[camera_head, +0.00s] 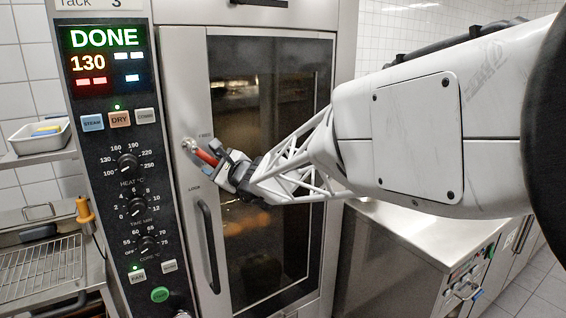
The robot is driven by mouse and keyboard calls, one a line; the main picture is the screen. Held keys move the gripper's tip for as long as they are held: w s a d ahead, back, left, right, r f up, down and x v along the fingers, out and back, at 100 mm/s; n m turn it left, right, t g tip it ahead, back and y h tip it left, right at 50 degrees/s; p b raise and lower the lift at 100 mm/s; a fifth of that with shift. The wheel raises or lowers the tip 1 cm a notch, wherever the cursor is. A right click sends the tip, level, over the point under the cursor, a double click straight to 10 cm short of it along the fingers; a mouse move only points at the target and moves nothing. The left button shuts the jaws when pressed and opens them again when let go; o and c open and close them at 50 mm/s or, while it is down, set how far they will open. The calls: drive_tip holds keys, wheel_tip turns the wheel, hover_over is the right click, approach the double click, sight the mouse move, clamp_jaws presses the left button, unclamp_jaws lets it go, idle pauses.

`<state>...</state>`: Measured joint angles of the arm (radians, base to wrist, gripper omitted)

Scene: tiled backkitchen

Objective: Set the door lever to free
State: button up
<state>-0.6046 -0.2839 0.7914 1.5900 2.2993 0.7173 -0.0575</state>
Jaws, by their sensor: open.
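The door lever (204,156) is a red-handled lever on a round metal pivot (188,144), on the left edge of the oven door frame. It slants down to the right from the pivot. A small label (205,135) sits above it and another (194,188) below it; both are too small to read surely. My gripper (219,165) is open at the right end of the lever, with its fingers beside or around the red handle. The fingers hide that end, and I cannot tell whether they touch it.
The oven door (262,120) looks closed, with a dark vertical handle (208,245) below the lever. The control panel (112,150) at left shows DONE and 130. A steel counter (415,225) stands at right, a wire rack (40,265) at lower left.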

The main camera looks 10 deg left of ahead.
clamp_jaws()
drive_tip(key=shift+w+d+r+n, duration=0.1)
drive_tip(key=shift+r+n, duration=0.05)
drive_tip(key=shift+n, duration=0.15)
drive_tip(key=shift+w+d+r+n+h, duration=0.15)
drive_tip(key=shift+r+n, duration=0.15)
drive_tip(key=shift+n, duration=0.2)
drive_tip(key=shift+w+d+r+n+h, duration=0.15)
drive_tip(key=shift+r+n, duration=0.15)
drive_tip(key=shift+n, duration=0.2)
drive_tip(key=shift+w+d+r+n+h, duration=0.1)
drive_tip(key=shift+w+r+n+h, duration=0.05)
drive_tip(key=shift+r+n, duration=0.35)
drive_tip(key=shift+w+d+r+n+h, duration=0.15)
drive_tip(key=shift+r+n, duration=0.1)
drive_tip(key=shift+n, duration=0.35)
drive_tip(key=shift+w+d+r+n+h, duration=0.1)
drive_tip(key=shift+r+n+h, duration=0.6)
drive_tip(key=shift+r+n, duration=0.8)
drive_tip(key=shift+f, duration=0.2)
unclamp_jaws()
